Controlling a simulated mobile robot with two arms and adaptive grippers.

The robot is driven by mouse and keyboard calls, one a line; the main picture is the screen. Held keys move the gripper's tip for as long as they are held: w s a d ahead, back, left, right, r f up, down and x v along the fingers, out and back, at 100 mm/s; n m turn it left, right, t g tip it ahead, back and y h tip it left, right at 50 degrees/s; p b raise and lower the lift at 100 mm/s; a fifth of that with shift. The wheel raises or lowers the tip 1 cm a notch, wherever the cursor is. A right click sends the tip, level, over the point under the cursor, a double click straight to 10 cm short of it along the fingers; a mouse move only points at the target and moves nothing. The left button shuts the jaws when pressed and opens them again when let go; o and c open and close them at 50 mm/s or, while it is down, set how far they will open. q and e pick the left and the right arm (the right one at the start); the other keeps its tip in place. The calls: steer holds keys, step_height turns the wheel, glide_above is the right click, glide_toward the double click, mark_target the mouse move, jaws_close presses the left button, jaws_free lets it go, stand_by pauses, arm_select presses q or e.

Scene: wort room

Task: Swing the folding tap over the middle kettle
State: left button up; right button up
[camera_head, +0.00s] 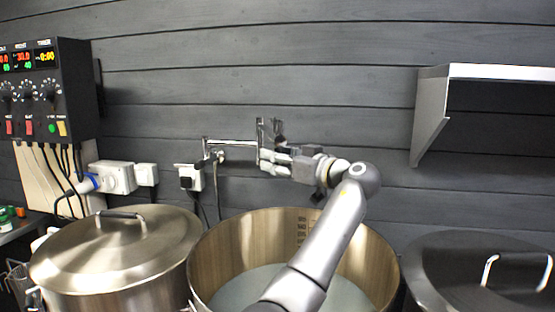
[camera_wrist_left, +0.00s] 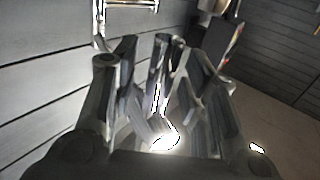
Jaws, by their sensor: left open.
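The folding tap (camera_head: 231,143) is a chrome double-bar arm on the dark plank wall, reaching right from its wall mount above the back rim of the middle kettle. Part of its chrome also shows at the top of the left wrist view (camera_wrist_left: 130,4). The middle kettle (camera_head: 222,250) is open, steel, with pale liquid inside. My left gripper (camera_head: 268,157) is open at the tap's right end, above the kettle's back part. In the wrist view a bright chrome piece shows between the fingers (camera_wrist_left: 160,95); I cannot tell whether they touch it. My right gripper is out of view.
A lidded steel kettle (camera_head: 115,255) stands left, and a dark-lidded kettle (camera_head: 450,275) right. A control box (camera_head: 45,95) and sockets (camera_head: 118,177) with cables are on the wall at left. A metal shelf (camera_head: 490,73) juts out at upper right.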

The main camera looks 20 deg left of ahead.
arm_select(q)
steer(key=v, duration=1.1)
steer(key=shift+d, duration=0.4)
steer(key=shift+f, duration=0.1)
